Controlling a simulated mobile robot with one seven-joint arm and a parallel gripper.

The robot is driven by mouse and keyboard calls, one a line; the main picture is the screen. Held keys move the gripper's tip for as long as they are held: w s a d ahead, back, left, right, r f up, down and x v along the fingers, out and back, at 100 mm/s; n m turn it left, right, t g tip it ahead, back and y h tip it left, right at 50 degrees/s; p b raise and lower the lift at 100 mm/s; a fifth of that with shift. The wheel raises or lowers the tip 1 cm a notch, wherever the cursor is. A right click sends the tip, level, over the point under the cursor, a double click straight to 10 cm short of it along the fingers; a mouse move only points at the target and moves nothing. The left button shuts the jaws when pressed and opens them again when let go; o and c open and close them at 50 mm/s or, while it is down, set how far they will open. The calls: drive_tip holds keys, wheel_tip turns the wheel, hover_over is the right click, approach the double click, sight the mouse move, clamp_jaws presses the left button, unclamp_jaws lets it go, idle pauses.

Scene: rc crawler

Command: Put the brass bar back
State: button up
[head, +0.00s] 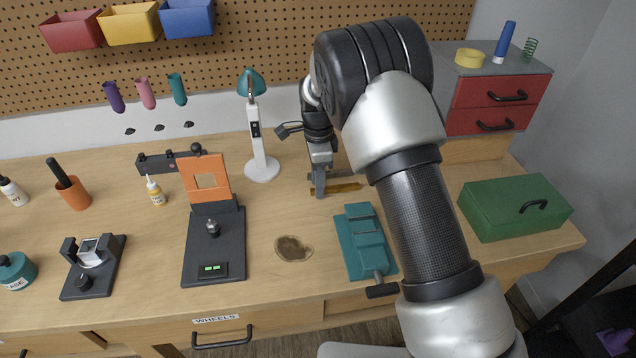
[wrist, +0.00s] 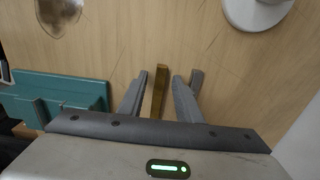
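The brass bar (wrist: 158,90) shows in the wrist view as a narrow yellow-brown strip on the wooden bench. My gripper (wrist: 163,80) is open, with one finger on each side of the bar and a visible gap between the bar and each finger. In the head view my gripper (head: 319,190) is low over the bench behind the teal vise. Part of the bar (head: 347,187) shows to the right of the fingers there; the rest is hidden by my gripper and arm. I cannot tell how far the fingertips are above the bench.
The teal vise (head: 364,240) stands close in front of my gripper. A white lamp (head: 262,168) stands to its left, and a dark stand with an orange plate (head: 207,178) is farther left. A green box (head: 515,207) is at the right.

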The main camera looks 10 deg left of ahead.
wheel_tip(320, 180, up, 12)
drive_tip(key=shift+f, duration=0.15)
drive_tip(key=s+d+r+n+t+y, duration=0.1)
drive_tip(key=s+d+r+n+t, duration=0.2)
drive_tip(key=s+d+r+n, duration=0.8)
drive_tip(key=s+d+r+n+t+p, duration=0.1)
drive_tip(key=s+d+r, duration=0.1)
drive_tip(key=s, duration=0.4)
drive_tip(key=s+d+r+n+p, duration=0.1)
drive_tip(key=s+d+r, duration=0.1)
drive_tip(key=s+d, duration=0.3)
drive_tip(key=s+d+r+n+t+h+p, duration=0.1)
drive_tip(key=s+d+r, duration=0.2)
drive_tip(key=s, duration=0.5)
drive_tip(key=shift+s+d+n+t+p, duration=0.15)
drive_tip(key=shift+n+t+p, duration=0.15)
drive_tip(key=shift+n+p, duration=0.1)
drive_tip(key=shift+r, duration=0.1)
